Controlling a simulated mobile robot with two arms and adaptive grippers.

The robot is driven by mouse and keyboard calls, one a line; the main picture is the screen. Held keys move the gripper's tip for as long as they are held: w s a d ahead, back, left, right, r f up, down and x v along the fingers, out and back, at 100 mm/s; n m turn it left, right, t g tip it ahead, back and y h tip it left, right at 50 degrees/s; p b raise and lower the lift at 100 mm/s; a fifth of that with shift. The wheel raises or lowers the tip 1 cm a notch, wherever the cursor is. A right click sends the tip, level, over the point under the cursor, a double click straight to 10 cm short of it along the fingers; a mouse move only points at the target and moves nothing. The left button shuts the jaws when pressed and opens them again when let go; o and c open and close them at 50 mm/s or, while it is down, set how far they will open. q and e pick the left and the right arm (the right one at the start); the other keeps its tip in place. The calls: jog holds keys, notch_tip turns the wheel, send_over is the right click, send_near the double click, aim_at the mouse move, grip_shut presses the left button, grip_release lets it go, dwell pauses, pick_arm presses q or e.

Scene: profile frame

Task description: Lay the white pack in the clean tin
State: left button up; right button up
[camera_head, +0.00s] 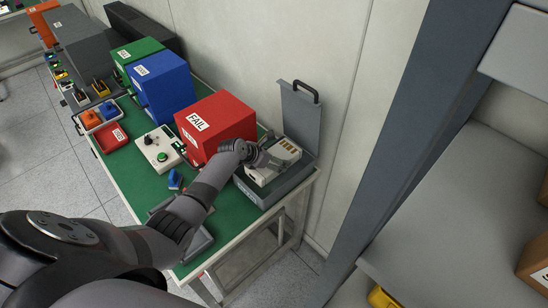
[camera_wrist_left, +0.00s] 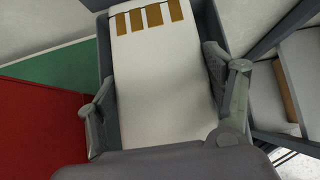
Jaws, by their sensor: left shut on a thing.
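The white pack (camera_head: 284,155) has a row of gold contacts on its far end. It also shows in the left wrist view (camera_wrist_left: 160,75), between the two fingers. My left gripper (camera_head: 263,160) is shut on the pack. It holds the pack at the mouth of a grey tin (camera_head: 275,191) whose lid (camera_head: 299,118) stands open at the back. I cannot tell whether the pack touches the tin's floor. The label on the tin's front is too small to read. My right gripper is not in view.
A red FAIL box (camera_head: 222,122) stands just left of the tin, with blue (camera_head: 165,90) and green boxes beyond. The green bench (camera_head: 128,160) ends near the tin. A grey shelf (camera_head: 455,210) stands right.

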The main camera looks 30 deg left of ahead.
pick_arm(q)
jog(key=shift+w+f+b, duration=0.1)
jog(key=shift+f+b, duration=1.8)
jog(key=shift+f, duration=0.85)
jog(key=shift+r, duration=0.15)
dwell(0.6)
jog(key=shift+r+p, duration=0.2)
jog(key=shift+p, duration=0.35)
jog(key=shift+p, duration=0.7)
dwell(1.2)
jog(key=shift+f, duration=0.35)
dwell(0.4)
jog(key=shift+r, duration=0.15)
dwell(0.3)
jog(key=shift+r+p, duration=0.2)
jog(key=shift+p, duration=0.1)
